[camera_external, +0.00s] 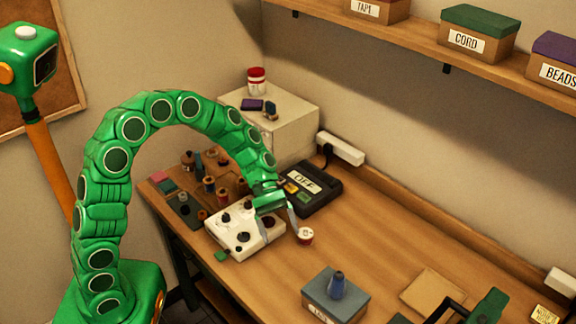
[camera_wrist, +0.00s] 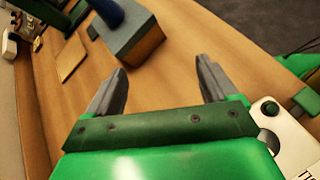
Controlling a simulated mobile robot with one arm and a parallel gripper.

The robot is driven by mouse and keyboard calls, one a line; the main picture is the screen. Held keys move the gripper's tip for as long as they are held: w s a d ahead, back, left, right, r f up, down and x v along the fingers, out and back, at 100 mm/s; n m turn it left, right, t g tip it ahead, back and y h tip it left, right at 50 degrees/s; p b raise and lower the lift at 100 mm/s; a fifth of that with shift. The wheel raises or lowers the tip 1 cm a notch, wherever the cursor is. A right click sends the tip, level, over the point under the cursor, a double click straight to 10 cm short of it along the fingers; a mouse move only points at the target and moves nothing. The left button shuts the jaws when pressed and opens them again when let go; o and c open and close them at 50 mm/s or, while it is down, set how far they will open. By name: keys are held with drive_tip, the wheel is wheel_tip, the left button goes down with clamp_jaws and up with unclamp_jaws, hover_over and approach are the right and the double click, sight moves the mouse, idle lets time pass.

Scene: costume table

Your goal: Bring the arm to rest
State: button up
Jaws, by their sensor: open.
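My gripper (camera_external: 291,221) is at the end of my green segmented arm, which arches over the left side of the table. It points down over the wooden table (camera_external: 377,248), beside a white box with dark knobs (camera_external: 222,234). In the wrist view, my gripper (camera_wrist: 162,85) shows two grey fingers spread wide apart, with bare tabletop between them. It is open and holds nothing.
A grey-blue box (camera_external: 335,296) with a blue object on top stands at the front. A black device marked OFF (camera_external: 305,187) and several spools lie behind my gripper. A white cabinet (camera_external: 290,130) stands at the back left. A shelf (camera_external: 400,40) holds labelled boxes. The table's middle right is clear.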

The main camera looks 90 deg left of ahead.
drive_tip(key=s+d+r+m+g+y, duration=0.25)
drive_tip(key=s+d+m, duration=0.35)
drive_tip(key=d, duration=0.3)
drive_tip(key=s+d+r+m+g+y, duration=0.2)
drive_tip(key=s+d+m+g, duration=0.1)
drive_tip(key=s+d+m, duration=0.4)
drive_tip(key=s+d+r+m+g+y, duration=0.1)
drive_tip(key=s+d+m+y, duration=0.2)
drive_tip(key=s, duration=1.6)
drive_tip(key=m+y, duration=0.2)
drive_tip(key=m, duration=0.1)
drive_tip(key=shift+s+r+m+y, duration=0.15)
drive_tip(key=shift+r+m+y, duration=0.15)
drive_tip(key=shift+y, duration=0.05)
drive_tip(key=shift+d, duration=0.1)
